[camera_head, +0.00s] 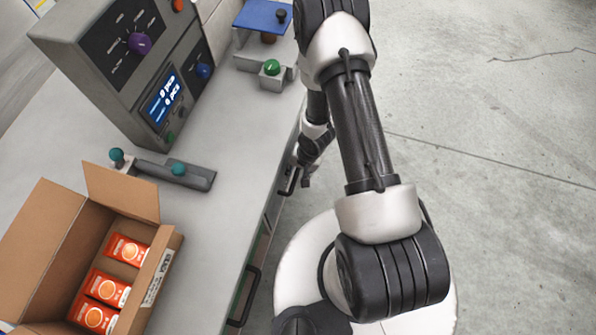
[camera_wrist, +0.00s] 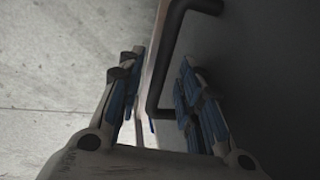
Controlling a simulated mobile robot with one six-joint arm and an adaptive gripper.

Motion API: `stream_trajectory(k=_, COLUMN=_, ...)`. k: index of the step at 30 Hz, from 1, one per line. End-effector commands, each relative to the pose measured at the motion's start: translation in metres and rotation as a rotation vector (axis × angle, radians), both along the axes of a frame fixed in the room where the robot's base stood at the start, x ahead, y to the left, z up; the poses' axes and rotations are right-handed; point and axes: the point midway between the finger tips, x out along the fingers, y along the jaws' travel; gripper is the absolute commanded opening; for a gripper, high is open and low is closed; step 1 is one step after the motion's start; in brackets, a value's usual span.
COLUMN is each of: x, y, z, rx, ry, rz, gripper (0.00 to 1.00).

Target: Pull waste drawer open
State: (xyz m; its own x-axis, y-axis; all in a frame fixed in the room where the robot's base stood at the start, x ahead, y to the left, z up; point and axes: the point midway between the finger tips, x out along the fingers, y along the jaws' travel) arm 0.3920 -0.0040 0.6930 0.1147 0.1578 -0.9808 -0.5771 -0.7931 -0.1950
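Drawer handles sit on the front side of the grey counter in the head view. A dark handle (camera_head: 291,182) is beside my gripper (camera_head: 305,179), which is small and partly hidden by my arm there. In the wrist view my gripper (camera_wrist: 155,100) has its two blue-padded fingers apart. A dark bar handle (camera_wrist: 172,50) runs between them, with a gap on both sides. The drawer front (camera_wrist: 250,60) is dark and in shadow at the right. No label shows, so I cannot tell which drawer is the waste drawer.
A second dark handle (camera_head: 246,296) is lower on the same counter side. On the counter (camera_head: 222,225) stand a grey control box (camera_head: 120,60), a cardboard box (camera_head: 150,262) with orange packs, and a green-button unit (camera_head: 271,76). The concrete floor (camera_head: 500,150) at right is clear.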

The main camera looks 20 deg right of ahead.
Motion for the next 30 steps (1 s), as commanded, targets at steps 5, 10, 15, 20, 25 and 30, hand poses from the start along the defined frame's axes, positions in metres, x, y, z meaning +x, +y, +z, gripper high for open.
stream_trajectory(k=5, x=0.0001, y=0.0, z=0.0003, rx=0.0, ry=0.0, rz=0.0, gripper=0.27)
stream_trajectory(k=10, x=0.0, y=0.0, z=0.0004, rx=0.0, ry=0.0, rz=0.001, gripper=0.16)
stream_trajectory(k=15, x=0.0001, y=0.0, z=0.0004, rx=0.0, ry=0.0, rz=0.001, gripper=0.04)
stream_trajectory(k=20, x=0.0, y=-0.0001, z=0.0004, rx=0.0, ry=0.0, rz=0.001, gripper=0.0)
stream_trajectory(k=25, x=0.0, y=-0.0001, z=0.0004, rx=0.0, ry=0.0, rz=0.001, gripper=0.0)
stream_trajectory(k=30, x=0.0, y=-0.0001, z=0.0004, rx=0.0, ry=0.0, rz=0.001, gripper=0.0)
